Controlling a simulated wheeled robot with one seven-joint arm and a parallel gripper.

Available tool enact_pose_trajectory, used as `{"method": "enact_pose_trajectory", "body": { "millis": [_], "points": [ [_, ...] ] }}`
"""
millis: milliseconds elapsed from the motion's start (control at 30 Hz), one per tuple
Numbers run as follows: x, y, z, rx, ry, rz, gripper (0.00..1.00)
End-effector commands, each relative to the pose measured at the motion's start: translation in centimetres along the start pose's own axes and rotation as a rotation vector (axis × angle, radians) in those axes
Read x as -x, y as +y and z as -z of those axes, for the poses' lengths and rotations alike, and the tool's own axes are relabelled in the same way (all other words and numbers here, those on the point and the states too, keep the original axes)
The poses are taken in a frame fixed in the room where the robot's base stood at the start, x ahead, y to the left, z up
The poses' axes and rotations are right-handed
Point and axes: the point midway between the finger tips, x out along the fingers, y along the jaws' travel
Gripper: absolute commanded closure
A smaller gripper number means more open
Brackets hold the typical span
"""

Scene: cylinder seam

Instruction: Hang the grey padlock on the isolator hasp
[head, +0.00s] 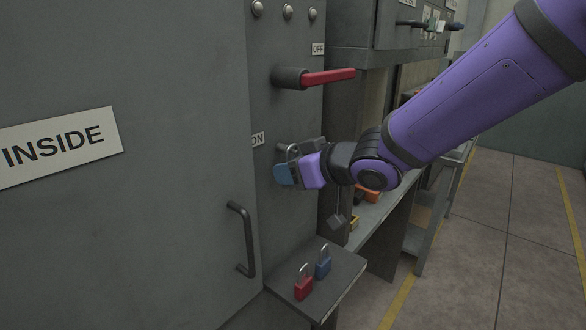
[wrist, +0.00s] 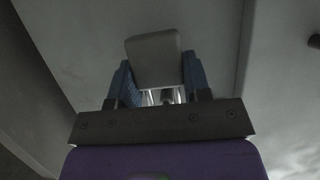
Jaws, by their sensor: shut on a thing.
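My gripper (head: 293,170) is at the dark grey cabinet panel, just below and right of the ON label. In the wrist view my gripper (wrist: 158,82) has its blue fingers on either side of the grey padlock (wrist: 154,58), shut on it. Shiny metal, seemingly its shackle, shows between the fingers. In the head view the fingers largely hide the padlock. A small metal loop (head: 291,151) shows above the fingers; I cannot tell whether it is the shackle or the hasp. The isolator's red handle (head: 328,77) points right, beside the OFF label. Contact with the hasp cannot be seen.
A red padlock (head: 303,288) and a blue padlock (head: 323,267) stand on a small shelf (head: 340,276) below. A grey block (head: 336,223) hangs right of the panel. A cabinet door handle (head: 242,240) sticks out at left. Open floor lies right.

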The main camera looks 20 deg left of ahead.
Motion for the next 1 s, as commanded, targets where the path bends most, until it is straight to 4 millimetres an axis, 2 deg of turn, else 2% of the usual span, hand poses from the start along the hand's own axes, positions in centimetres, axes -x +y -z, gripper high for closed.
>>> {"method": "enact_pose_trajectory", "body": {
  "millis": [67, 100, 200, 233, 500, 633, 767, 1000],
  "points": [
    [0.0, 0.0, 0.0, 0.0, 0.0, 0.0, 0.86],
    [0.0, 0.0, 0.0, 0.0, 0.0, 0.0, 0.53],
    [0.0, 0.0, 0.0, 0.0, 0.0, 0.0, 0.31],
    [0.0, 0.0, 0.0, 0.0, 0.0, 0.0, 0.26],
    [0.1, 0.0, 0.0, 0.0, 0.0, 0.0, 0.26],
    [0.7, 0.1, 0.0, 0.0, 0.001, -0.002, 0.26],
    [2.5, 0.1, 0.1, 0.001, 0.002, -0.003, 0.26],
    [6.7, 0.1, 0.1, 0.003, 0.002, -0.003, 0.26]
  ]
}}
